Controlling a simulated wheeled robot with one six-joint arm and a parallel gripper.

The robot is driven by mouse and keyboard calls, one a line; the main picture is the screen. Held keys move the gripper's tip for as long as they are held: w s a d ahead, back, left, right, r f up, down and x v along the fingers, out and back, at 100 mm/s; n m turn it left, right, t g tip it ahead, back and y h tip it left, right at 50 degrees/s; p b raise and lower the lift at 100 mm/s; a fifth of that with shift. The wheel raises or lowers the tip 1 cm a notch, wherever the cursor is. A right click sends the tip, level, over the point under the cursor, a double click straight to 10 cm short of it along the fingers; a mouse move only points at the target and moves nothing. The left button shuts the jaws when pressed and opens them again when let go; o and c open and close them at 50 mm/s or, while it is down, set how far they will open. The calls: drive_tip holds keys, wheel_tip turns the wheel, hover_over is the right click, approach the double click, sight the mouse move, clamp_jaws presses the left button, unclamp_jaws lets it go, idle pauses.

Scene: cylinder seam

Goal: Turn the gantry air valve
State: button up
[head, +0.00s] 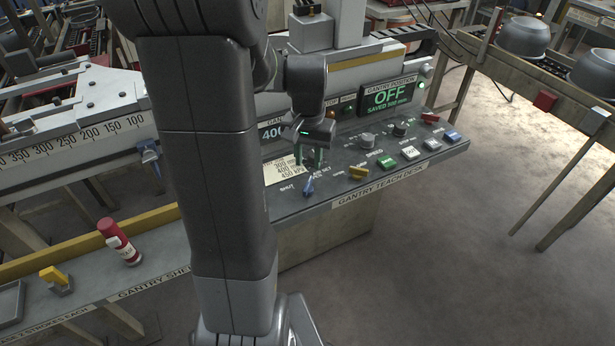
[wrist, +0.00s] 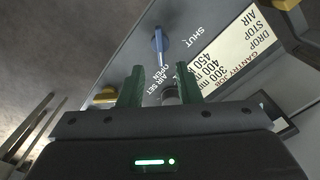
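The air valve is a blue lever (head: 309,187) near the front edge of the gantry teach desk (head: 330,206), beside a "SHUT" label; "OPEN" is printed on its other side. In the wrist view the blue lever (wrist: 160,41) stands beyond the fingertips, apart from them. My gripper (head: 309,156) is over the desk behind the lever, pointing down. In the wrist view its two green fingers (wrist: 158,73) are spread. A grey round knob (wrist: 168,96) by the "AIR SET" label shows between them, partly hidden; I cannot tell whether it is touched.
A job card (head: 284,171) lies left of the lever. A yellow lever (head: 358,173), several knobs and buttons are to the right. A display (head: 390,96) reads "OFF", "SAVED 500 mm". A gantry shelf (head: 100,284) holds a red-and-white cylinder (head: 120,243). Floor on the right is clear.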

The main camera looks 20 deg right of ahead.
sight(308, 183)
wheel_tip(308, 183, down, 8)
drive_tip(key=shift+r, duration=0.2)
drive_tip(key=shift+c, duration=0.4)
clamp_jaws()
